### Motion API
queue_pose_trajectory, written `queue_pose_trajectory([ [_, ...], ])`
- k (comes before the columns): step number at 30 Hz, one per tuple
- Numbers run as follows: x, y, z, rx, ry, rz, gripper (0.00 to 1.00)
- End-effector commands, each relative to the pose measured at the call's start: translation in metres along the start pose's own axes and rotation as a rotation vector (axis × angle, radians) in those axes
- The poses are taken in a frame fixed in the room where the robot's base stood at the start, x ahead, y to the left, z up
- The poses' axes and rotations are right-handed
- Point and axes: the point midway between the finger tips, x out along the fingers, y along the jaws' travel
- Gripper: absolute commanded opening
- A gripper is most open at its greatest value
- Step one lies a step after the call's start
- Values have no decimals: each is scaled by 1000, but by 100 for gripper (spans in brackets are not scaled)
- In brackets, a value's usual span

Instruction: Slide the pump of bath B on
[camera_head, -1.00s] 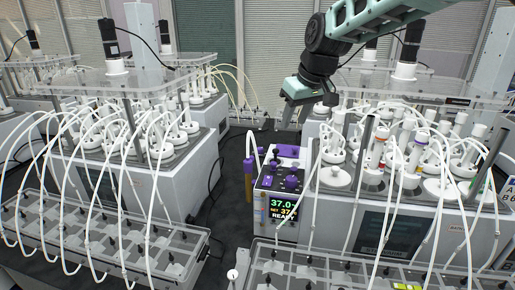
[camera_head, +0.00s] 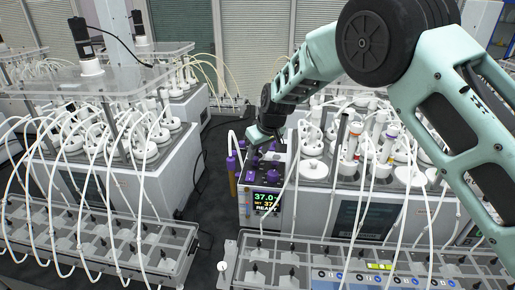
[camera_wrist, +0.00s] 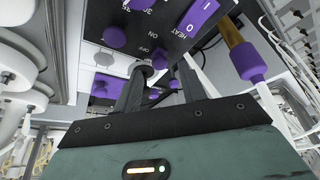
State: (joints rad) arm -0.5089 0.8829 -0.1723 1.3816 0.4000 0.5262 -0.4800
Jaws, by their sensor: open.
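The purple-and-white control unit (camera_head: 262,182) stands at the front left corner of the bath on the right. Its display reads 37.0, with READY below. My gripper (camera_head: 258,143) is low over the unit's top panel. In the wrist view, my gripper's (camera_wrist: 164,72) two dark fingers are apart, close to the panel. The panel (camera_wrist: 122,28) carries ON and OFF marks, purple knobs (camera_wrist: 113,37) and a purple HEAT rocker (camera_wrist: 198,15). A round grey-ended part (camera_wrist: 143,69) lies by the left finger. I cannot tell whether a finger touches it, and no pump label is legible.
A purple-tipped brown cylinder (camera_wrist: 246,58) stands beside the unit. White tubes arch close by, from the bath lids to a clear tray (camera_head: 330,262) in front. Another bath (camera_head: 120,185) stands on the left, with a dark gap (camera_head: 212,190) between.

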Motion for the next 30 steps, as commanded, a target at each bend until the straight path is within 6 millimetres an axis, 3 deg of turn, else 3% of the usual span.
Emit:
queue_pose_trajectory([
  [6, 15, 0, 0, 1, 0, 0, 41],
  [15, 18, 0, 0, 1, 0, 0, 41],
  [20, 17, 0, 0, 1, 0, 0, 0],
  [30, 16, -11, 11, 1, 0, -1, 0],
])
